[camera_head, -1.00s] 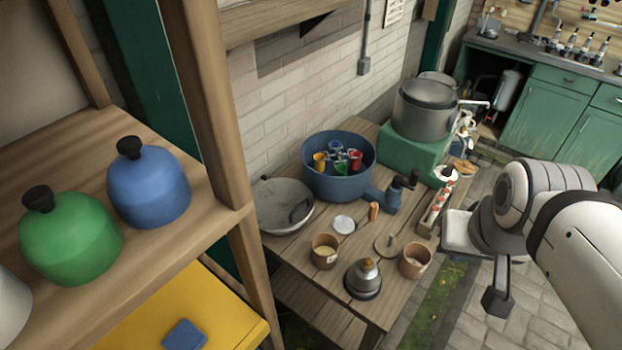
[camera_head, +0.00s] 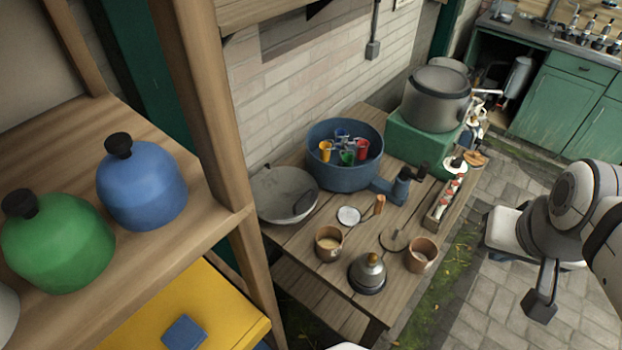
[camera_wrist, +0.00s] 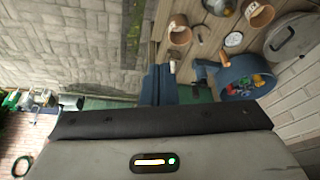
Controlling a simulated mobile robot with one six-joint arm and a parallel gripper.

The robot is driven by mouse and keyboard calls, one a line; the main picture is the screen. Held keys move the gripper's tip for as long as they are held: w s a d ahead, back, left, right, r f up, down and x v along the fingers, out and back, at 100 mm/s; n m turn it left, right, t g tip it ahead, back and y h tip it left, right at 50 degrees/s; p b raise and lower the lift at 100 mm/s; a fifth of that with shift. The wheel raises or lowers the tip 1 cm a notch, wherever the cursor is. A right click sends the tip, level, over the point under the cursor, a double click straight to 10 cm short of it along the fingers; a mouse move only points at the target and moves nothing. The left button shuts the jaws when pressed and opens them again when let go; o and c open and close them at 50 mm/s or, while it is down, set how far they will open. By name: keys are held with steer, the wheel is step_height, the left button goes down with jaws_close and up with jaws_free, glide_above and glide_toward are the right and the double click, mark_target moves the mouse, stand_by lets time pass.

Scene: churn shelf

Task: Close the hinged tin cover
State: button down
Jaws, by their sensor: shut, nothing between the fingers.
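I cannot tell for sure which thing is the hinged tin cover. A yellow flat-topped box (camera_head: 205,318) with a blue block (camera_head: 184,334) on it is at the lower left, below the shelf, and is cut off by the frame. A grey metal pot (camera_head: 436,98) stands on a green block at the back of the table, with a round grey shape partly hidden behind it. My gripper (camera_wrist: 158,84) is shut and empty in the wrist view, its dark fingers together. It is apart from the yellow box and the pot. My arm is at the right of the head view.
A wooden shelf (camera_head: 215,232) at the left holds a green churn (camera_head: 58,243) and a blue churn (camera_head: 142,190). The table (camera_head: 312,270) carries a blue tub (camera_head: 345,172) with coloured cups, a grinder, small pots and a metal cone. Paving at the right is open.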

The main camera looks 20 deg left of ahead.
steer(key=w+a+n+g+y+b, duration=0.1)
steer(key=w+a+n+b, duration=0.35)
steer(key=w+a, duration=0.5)
steer(key=n+g+b, duration=0.3)
steer(key=n+b, duration=0.3)
steer(key=n, duration=0.4)
glide_above(305, 197)
steer(key=d, duration=0.2)
step_height(305, 197, down, 11)
steer(key=shift+y, duration=0.4)
steer(key=f, duration=0.4)
steer(key=a+f+p, duration=0.1)
steer(key=f, duration=0.3)
steer(key=a+f, duration=0.1)
steer(key=f, duration=0.3)
steer(key=shift+f+p, duration=0.2)
steer(key=shift+p, duration=0.1)
steer(key=shift+f, duration=0.25)
